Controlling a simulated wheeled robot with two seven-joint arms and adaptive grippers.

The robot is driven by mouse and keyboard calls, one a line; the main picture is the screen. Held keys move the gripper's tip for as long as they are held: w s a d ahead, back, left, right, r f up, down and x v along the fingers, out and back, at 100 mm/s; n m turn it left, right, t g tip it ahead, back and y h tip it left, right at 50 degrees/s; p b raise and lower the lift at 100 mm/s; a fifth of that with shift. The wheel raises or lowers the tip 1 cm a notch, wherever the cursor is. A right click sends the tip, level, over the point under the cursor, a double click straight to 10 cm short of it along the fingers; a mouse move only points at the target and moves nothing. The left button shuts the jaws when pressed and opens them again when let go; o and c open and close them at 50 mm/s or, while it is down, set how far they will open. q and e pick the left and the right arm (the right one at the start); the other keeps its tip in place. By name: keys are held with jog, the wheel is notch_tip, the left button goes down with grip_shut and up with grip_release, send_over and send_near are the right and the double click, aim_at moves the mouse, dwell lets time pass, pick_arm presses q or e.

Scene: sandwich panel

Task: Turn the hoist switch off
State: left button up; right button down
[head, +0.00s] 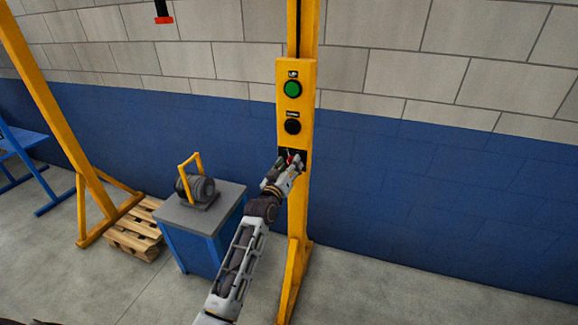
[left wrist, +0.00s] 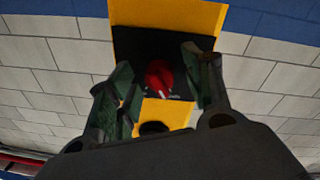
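The yellow control panel (head: 304,105) is fixed to a yellow post. It carries a green button (head: 293,89) at the top and a black button (head: 292,127) below it. Lowest is the red hoist switch (head: 290,156) on a black plate, partly hidden by my left gripper (head: 286,172). In the left wrist view the red switch (left wrist: 159,75) shows between the two spread fingers of my left gripper (left wrist: 163,90). The fingers look apart from the knob; exact depth is hard to tell. My right gripper is not in view.
A blue cabinet (head: 203,244) with a grey top stands left of the post and bears a grey motor-like unit (head: 196,189) with a yellow handle. The floor at the right is clear.

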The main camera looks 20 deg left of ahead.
pick_arm(q)
jog(key=s+a, duration=0.1)
jog(key=s, duration=1.1)
jog(key=shift+f, duration=0.45)
dwell(0.4)
dwell(0.7)
